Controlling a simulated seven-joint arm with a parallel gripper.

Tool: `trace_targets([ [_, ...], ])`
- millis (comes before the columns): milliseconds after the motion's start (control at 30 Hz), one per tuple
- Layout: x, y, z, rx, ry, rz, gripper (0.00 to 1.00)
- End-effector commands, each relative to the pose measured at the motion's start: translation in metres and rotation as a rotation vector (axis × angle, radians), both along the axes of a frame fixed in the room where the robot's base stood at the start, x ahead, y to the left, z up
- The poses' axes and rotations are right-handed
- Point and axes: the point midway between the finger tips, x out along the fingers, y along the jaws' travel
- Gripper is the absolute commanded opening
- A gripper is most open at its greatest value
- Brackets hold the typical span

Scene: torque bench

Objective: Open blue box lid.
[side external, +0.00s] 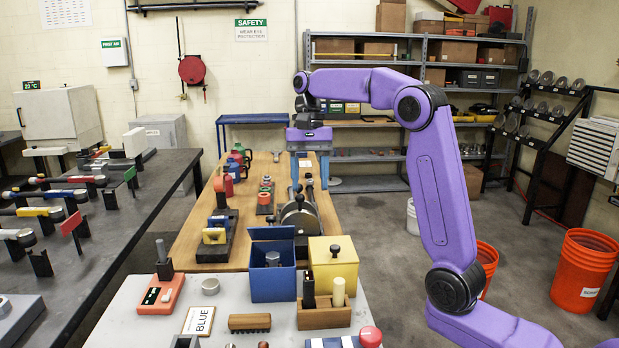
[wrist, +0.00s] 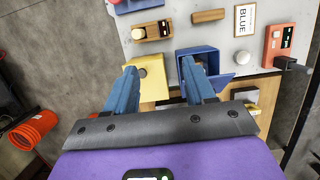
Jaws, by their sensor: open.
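The blue box (side external: 272,288) stands on the near light grey bench top, left of a yellow box. Its blue lid (side external: 271,233) appears raised at the back edge, and the box looks open at the top with a grey knobbed object (side external: 272,258) inside. In the wrist view the blue box (wrist: 183,68) is partly behind a finger, with the lid (wrist: 212,84) tilted out on the near side. My gripper (side external: 309,184) is open and empty, pointing down over the far part of the wooden bench, apart from the box. Its fingers (wrist: 158,70) also show in the wrist view.
The yellow box (side external: 334,272) with a black knob stands right of the blue box. A wooden holder (side external: 323,317) with two pegs is in front. A BLUE card (side external: 198,320), a brush (side external: 250,322) and an orange switch box (side external: 161,295) lie nearby. Tools line the wooden bench behind.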

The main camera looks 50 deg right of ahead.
Motion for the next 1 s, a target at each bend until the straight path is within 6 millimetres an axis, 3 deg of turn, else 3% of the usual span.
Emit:
trace_targets([
  [167, 0.000, 0.000, 0.000, 0.000, 0.000, 0.000, 0.51],
  [300, 0.001, 0.001, -0.002, -0.002, -0.029, 0.035, 0.05],
  [333, 0.001, 0.002, -0.003, -0.004, -0.047, 0.058, 0.00],
  [567, 0.006, 0.011, -0.022, -0.076, -0.323, 0.460, 0.00],
  [800, 0.009, 0.020, -0.036, -0.268, -0.617, 1.018, 0.00],
  [1000, 0.006, 0.030, -0.040, -0.440, -0.756, 1.377, 0.00],
])
